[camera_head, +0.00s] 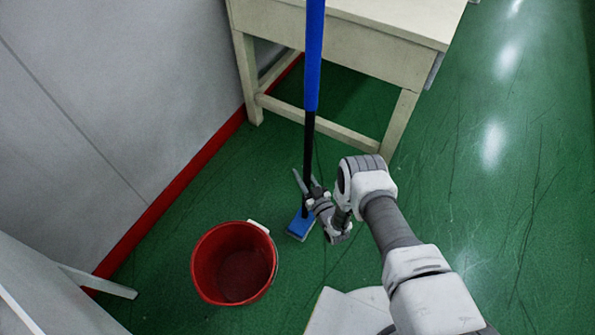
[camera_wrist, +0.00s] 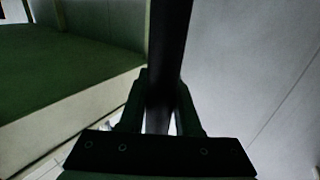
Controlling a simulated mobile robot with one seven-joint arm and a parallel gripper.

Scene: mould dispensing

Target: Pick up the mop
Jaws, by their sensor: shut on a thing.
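The mop (camera_head: 312,60) stands about upright in the head view, with a blue upper handle, a black lower shaft and a blue head (camera_head: 301,225) low near the green floor. I cannot tell whether the head touches the floor. My gripper (camera_head: 308,190) is shut on the black lower shaft, a little above the head. In the wrist view the dark shaft (camera_wrist: 168,60) runs up between the two fingers of my gripper (camera_wrist: 163,110). The top of the handle is cut off by the picture edge.
A red bucket (camera_head: 208,262) stands on the floor left of the mop head. A cream wooden table (camera_head: 375,55) stands behind the mop. A grey wall (camera_head: 100,110) with a red skirting runs along the left. Open green floor (camera_head: 500,200) lies to the right.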

